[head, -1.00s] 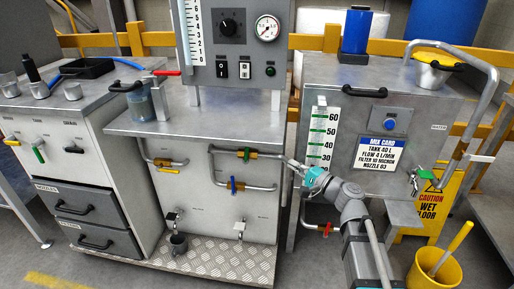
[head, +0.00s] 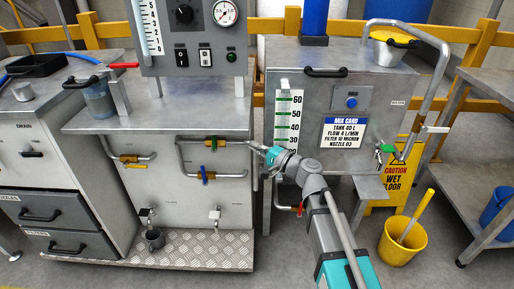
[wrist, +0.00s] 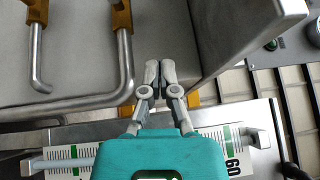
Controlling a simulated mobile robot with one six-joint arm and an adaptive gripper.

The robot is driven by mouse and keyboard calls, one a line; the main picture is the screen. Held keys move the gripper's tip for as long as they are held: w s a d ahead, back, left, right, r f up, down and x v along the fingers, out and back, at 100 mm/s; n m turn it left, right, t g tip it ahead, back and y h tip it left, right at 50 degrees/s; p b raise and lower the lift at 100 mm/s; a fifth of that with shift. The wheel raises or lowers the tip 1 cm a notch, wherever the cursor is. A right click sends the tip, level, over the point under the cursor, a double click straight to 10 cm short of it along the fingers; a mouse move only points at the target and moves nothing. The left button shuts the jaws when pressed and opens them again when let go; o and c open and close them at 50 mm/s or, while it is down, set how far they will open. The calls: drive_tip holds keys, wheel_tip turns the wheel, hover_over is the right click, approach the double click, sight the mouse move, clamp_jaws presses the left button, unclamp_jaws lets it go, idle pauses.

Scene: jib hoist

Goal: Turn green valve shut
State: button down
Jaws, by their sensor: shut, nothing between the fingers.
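A blue-handled valve (head: 204,173) is on the pipe below. My gripper (head: 271,154) is to the right of the green-handled valve, near the pipe's right end and apart from the handle. Its fingers are together and empty, as the wrist view also shows (wrist: 160,72). Brass valve bodies (wrist: 121,16) show at the wrist view's top edge; no green handle shows there.
Another green handle (head: 386,148) is on the right tank's tap. The white level scale (head: 288,122) is on the tank behind my gripper. A yellow bucket (head: 399,243) and wet-floor sign (head: 393,185) stand at right.

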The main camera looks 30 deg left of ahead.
sight(214, 138)
drive_tip(key=s+a+r+p, duration=0.1)
drive_tip(key=a, duration=0.9)
drive_tip(key=shift+s+a, duration=0.2)
drive_tip(key=shift+s, duration=0.15)
drive_tip(key=shift+r, duration=0.1)
drive_tip(key=shift+s+a+r, duration=0.2)
drive_tip(key=shift+s+a, duration=0.3)
drive_tip(key=shift+a, duration=0.25)
drive_tip(key=shift+d, duration=0.1)
